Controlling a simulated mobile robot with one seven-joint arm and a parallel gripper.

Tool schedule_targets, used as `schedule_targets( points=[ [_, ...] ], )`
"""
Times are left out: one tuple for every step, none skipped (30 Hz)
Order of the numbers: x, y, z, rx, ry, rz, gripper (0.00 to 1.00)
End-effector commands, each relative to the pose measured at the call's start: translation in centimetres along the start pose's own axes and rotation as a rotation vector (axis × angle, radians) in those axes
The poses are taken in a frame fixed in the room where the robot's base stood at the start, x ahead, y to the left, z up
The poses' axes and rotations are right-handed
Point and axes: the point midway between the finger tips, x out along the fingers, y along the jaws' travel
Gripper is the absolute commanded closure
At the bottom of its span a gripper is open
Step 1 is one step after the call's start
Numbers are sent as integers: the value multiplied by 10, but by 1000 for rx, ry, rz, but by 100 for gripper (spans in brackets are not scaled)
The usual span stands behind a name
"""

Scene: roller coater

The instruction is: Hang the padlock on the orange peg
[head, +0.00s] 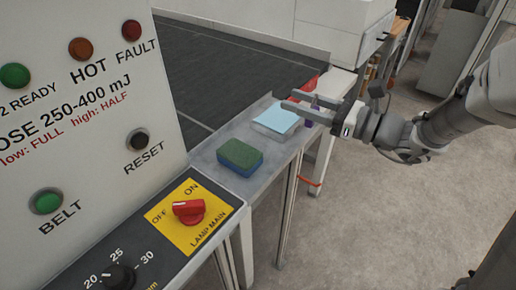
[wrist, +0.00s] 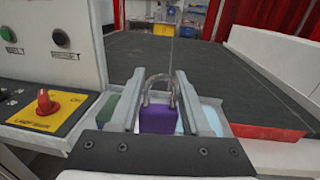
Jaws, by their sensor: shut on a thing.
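The padlock has a purple body (wrist: 160,119) and a silver shackle. In the wrist view it sits between the two fingers of my gripper (wrist: 160,82), with the shackle upward. In the head view my gripper (head: 288,99) reaches in from the right over the outer end of the grey ledge, and a bit of purple padlock (head: 309,124) shows below the fingers. My gripper is shut on the padlock. A thin orange bar (head: 310,182), perhaps the orange peg, shows low by the table leg, below the gripper. I cannot see its shape clearly.
A green and blue sponge (head: 239,157) and a light blue pad (head: 275,119) lie on the ledge. A red thing (head: 309,84) is behind the gripper. The control panel (head: 100,80) stands at left. The floor right of the table is clear.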

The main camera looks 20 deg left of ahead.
Motion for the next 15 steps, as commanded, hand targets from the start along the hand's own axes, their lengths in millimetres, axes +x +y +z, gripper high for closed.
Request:
schedule_targets(
  points=[
    [0,0,0,0,-1,-1,100],
    [0,0,0,0,-1,-1,100],
    [0,0,0,0,-1,-1,100],
    [1,0,-1,0,-1,-1,100],
    [2,0,-2,1,-1,-1,100],
    [5,1,-4,2,-1,0,100],
    [9,2,-6,2,-1,1,100],
    [13,4,-9,3,-1,3,100],
    [21,6,-14,3,-2,4,100],
    [27,8,-18,5,0,5,100],
    [34,9,-22,5,-1,5,100],
    [43,11,-28,5,-1,5,100],
    [50,13,-33,5,0,5,100],
    [56,15,-37,5,-1,5,100],
    [66,17,-42,4,-1,5,100]
  ],
)
